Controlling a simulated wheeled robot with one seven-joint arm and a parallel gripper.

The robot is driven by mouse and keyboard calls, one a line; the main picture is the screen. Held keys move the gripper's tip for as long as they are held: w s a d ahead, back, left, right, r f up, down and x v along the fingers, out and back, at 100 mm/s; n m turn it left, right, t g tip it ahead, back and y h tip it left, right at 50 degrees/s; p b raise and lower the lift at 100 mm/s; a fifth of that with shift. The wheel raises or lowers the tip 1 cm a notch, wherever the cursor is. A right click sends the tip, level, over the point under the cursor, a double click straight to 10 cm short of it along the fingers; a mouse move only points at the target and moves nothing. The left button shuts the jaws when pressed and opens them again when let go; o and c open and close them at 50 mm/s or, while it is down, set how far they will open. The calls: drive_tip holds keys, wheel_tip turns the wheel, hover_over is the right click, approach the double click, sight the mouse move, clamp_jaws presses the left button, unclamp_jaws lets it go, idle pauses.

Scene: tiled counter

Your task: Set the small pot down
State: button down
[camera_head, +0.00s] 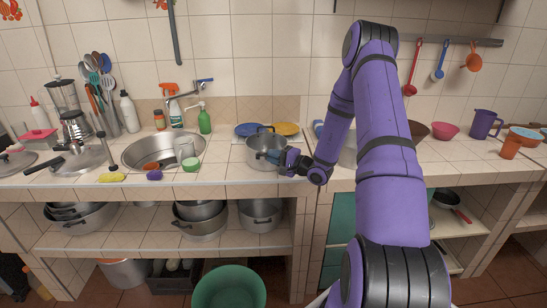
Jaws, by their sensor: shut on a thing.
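The small pot (262,154) is a grey metal pot with dark handles. It is on or just above the tiled counter, right of the sink; I cannot tell whether its base touches the tiles. My gripper (287,160) is at the pot's right side, shut on it near the handle. The fingertips are small and partly hidden against the pot. My purple arm comes in from the right and hides part of the counter behind it.
A blue plate (246,129) and a yellow plate (286,129) lie behind the pot. The tiled counter front (225,176) is clear below the pot. Bowls and a purple jug (484,124) stand right.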

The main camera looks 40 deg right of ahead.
drive_tip(key=shift+f, duration=0.15)
drive_tip(key=c, duration=1.1)
unclamp_jaws()
